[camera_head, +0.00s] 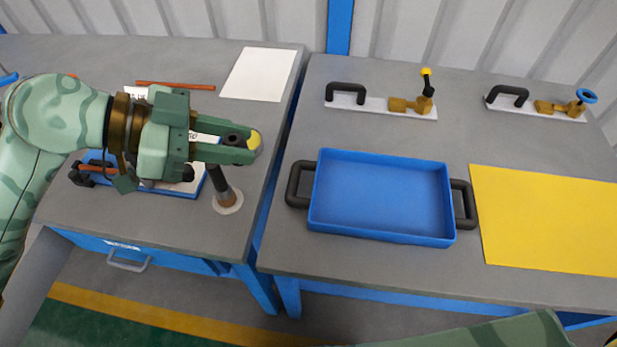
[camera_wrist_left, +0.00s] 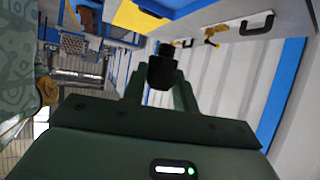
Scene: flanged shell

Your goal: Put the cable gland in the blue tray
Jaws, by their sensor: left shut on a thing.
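My left gripper (camera_head: 240,149) is above the right part of the left table, shut on a small dark cable gland (camera_head: 233,138). In the left wrist view the gland shows as a black, stubby piece (camera_wrist_left: 162,70) between the fingertips (camera_wrist_left: 161,82). The fingers hide part of it. The blue tray (camera_head: 382,236), a shallow rectangle with a black handle at each end, lies on the right table and looks empty. The gripper is to the left of the tray, clear of it. My right gripper is not in view.
An upright dark post (camera_head: 223,183) on a round base stands below the left gripper. A yellow mat (camera_head: 550,222) lies right of the tray. Valve fittings on white plates (camera_head: 376,105) stand behind. A gap separates the tables.

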